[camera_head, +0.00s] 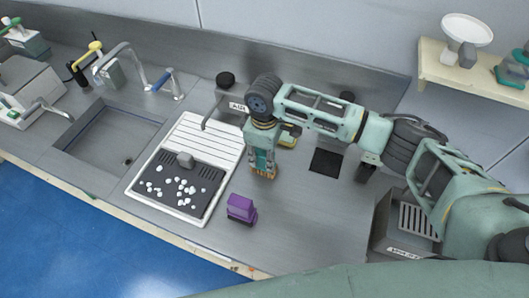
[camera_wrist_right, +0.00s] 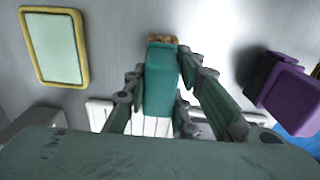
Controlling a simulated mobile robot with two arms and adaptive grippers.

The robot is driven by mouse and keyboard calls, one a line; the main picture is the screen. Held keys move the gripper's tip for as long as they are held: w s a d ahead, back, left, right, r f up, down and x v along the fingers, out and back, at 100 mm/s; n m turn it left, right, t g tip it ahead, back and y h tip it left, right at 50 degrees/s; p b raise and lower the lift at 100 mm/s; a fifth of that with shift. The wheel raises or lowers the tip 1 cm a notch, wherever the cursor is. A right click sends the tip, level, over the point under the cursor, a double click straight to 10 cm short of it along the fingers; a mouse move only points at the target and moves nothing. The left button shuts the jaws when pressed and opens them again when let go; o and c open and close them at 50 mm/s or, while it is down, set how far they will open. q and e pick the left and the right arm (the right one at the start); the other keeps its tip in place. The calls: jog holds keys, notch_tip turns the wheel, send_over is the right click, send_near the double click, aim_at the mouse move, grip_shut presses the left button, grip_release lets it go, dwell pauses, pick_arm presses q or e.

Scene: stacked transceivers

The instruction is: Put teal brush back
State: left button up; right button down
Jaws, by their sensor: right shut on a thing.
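My right gripper (camera_head: 262,150) hangs down over the counter and is shut on the teal brush (camera_wrist_right: 160,82). In the right wrist view the brush's teal block sits between the two fingers (camera_wrist_right: 162,85), with tan bristles at its far end. In the head view the tan bristles (camera_head: 263,173) show below the fingers, close to the counter top; I cannot tell whether they touch it. My left gripper is not in either view.
A purple block-shaped thing (camera_head: 241,208) stands in front of the gripper. A white draining board (camera_head: 215,150) with a dark tray of white pebbles lies left, beside the sink (camera_head: 105,135). A yellow-rimmed thing (camera_wrist_right: 53,45) lies behind the gripper. A black square (camera_head: 326,162) lies right.

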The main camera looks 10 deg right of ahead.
jog(key=shift+f, duration=0.15)
jog(key=shift+f, duration=0.1)
jog(key=c, duration=1.5)
grip_release()
jog(key=shift+o, duration=0.2)
